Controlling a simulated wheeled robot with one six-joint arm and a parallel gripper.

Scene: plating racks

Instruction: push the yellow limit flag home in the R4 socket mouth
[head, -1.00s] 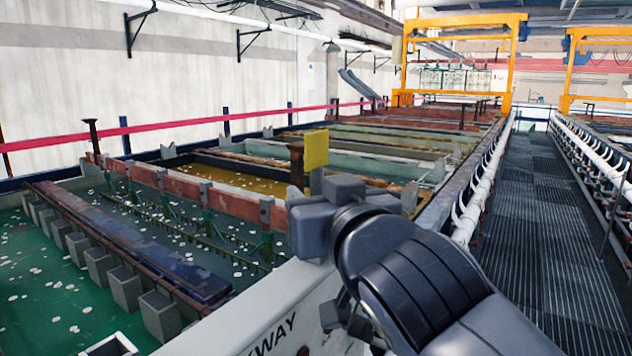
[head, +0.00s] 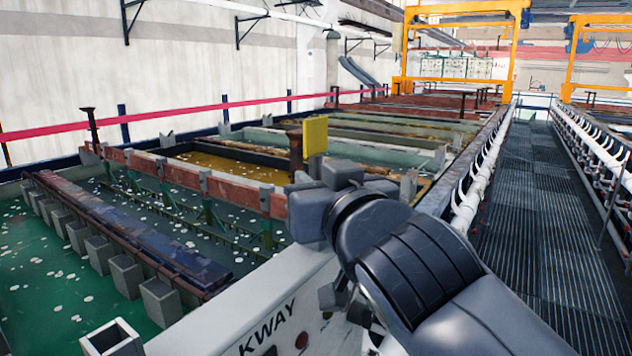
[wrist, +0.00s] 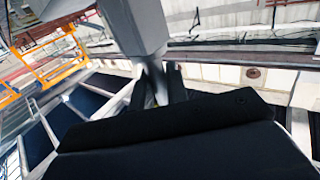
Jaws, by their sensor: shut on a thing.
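The yellow limit flag (head: 314,135) stands upright above my gripper (head: 316,178) in the head view, with a short grey stem below the yellow plate. My gripper is shut on the flag, though my wrist hides most of the grip. In the wrist view, two dark fingers (wrist: 163,85) close together below a large grey block (wrist: 135,28), and a tiny bit of yellow shows between them. I cannot tell which part is the R4 socket mouth, and no R4 label is readable.
An open square grey box (head: 112,338) stands at the lower left. Green tanks with a rusty red rail (head: 240,190) and a row of grey blocks (head: 125,274) lie left of my arm. A grated walkway (head: 545,200) runs clear on the right.

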